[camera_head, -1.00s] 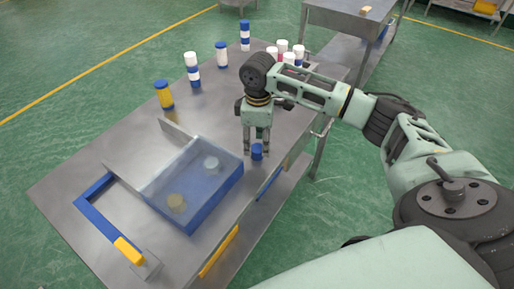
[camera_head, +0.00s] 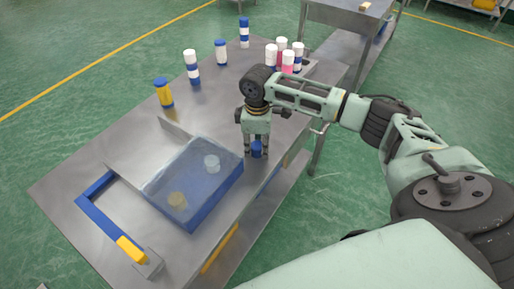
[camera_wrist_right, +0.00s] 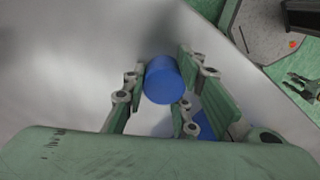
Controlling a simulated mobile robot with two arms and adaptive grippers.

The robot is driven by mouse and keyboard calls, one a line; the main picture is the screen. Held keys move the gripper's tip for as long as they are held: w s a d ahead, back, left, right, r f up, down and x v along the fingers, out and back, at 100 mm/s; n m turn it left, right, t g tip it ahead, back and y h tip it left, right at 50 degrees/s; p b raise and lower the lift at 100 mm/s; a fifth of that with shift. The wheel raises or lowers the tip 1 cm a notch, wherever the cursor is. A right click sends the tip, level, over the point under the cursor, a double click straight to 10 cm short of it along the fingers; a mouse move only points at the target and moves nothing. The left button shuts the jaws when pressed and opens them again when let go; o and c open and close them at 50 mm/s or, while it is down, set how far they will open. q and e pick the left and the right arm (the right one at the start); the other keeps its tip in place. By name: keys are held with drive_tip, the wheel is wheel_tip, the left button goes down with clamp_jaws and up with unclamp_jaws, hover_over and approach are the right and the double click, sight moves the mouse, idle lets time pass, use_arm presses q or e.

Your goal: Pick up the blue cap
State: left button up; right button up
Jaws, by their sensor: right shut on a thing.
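The blue cap (camera_head: 256,149) stands on the metal table near its right edge, beside the blue transparent-lidded box. My right gripper (camera_head: 256,152) points down over it, with a finger on each side. In the right wrist view the blue cap (camera_wrist_right: 163,80) sits between the fingers of my right gripper (camera_wrist_right: 160,88), which is shut on it. The lower part of the cap is partly hidden by the fingers. My left gripper does not show in either view.
The blue box (camera_head: 190,222) with a clear lid stands just left of the cap. A blue frame with a yellow handle (camera_head: 130,250) lies at the front left. Several white, blue and yellow bottles, including a yellow one (camera_head: 164,94), stand toward the back.

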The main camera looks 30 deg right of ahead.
sight(260, 144)
drive_tip(key=shift+r, duration=0.45)
drive_tip(key=r, duration=0.1)
drive_tip(key=r+b, duration=0.1)
drive_tip(key=r, duration=0.1)
drive_tip(key=shift+s+d+r+b, duration=0.25)
drive_tip(key=shift+d+b, duration=0.05)
drive_tip(key=shift+d, duration=0.1)
drive_tip(key=s+d+r+b, duration=0.2)
drive_tip(key=s+d+r, duration=0.4)
drive_tip(key=s+d, duration=0.1)
drive_tip(key=shift+s+d+r, duration=0.15)
drive_tip(key=shift+s+r, duration=0.15)
drive_tip(key=shift+s, duration=0.05)
